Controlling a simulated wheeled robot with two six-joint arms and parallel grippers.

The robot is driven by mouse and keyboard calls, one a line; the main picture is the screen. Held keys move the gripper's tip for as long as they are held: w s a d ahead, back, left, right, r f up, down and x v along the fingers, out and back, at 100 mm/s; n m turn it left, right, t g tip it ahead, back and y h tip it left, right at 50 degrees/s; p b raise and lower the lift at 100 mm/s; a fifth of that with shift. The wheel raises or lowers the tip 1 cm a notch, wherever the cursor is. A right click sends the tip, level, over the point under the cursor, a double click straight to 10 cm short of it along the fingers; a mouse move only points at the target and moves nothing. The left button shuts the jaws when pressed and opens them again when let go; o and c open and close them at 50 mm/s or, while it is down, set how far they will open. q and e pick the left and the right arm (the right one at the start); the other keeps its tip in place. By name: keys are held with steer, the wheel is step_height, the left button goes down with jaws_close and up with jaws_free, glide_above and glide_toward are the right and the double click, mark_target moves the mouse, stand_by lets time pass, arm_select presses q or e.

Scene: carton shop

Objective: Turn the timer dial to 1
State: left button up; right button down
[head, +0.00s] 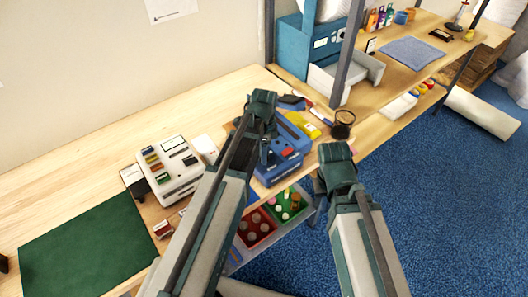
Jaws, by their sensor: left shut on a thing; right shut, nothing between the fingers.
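A blue machine (268,180) with a red part on top stands near the front edge of the wooden bench. My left gripper (265,157) points down at its left side and is shut on a small part there, which looks to be the timer dial. The fingers and my arm hide most of the dial, so its pointer and numbers cannot be read. My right gripper (337,160) is to the right of the machine, past the bench's front edge, apart from it. It is shut and empty; its fingertips are mostly hidden.
A white machine (183,185) with coloured labels and a green mat (85,250) lie to the left. A dark round cup (343,124) stands to the right of the blue machine. Red and green bins (291,204) with bottles sit below the bench edge.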

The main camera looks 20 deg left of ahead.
arm_select(q)
jaws_close()
steer(key=shift+n, duration=0.4)
steer(key=n, duration=1.5)
steer(key=shift+n, duration=2.9)
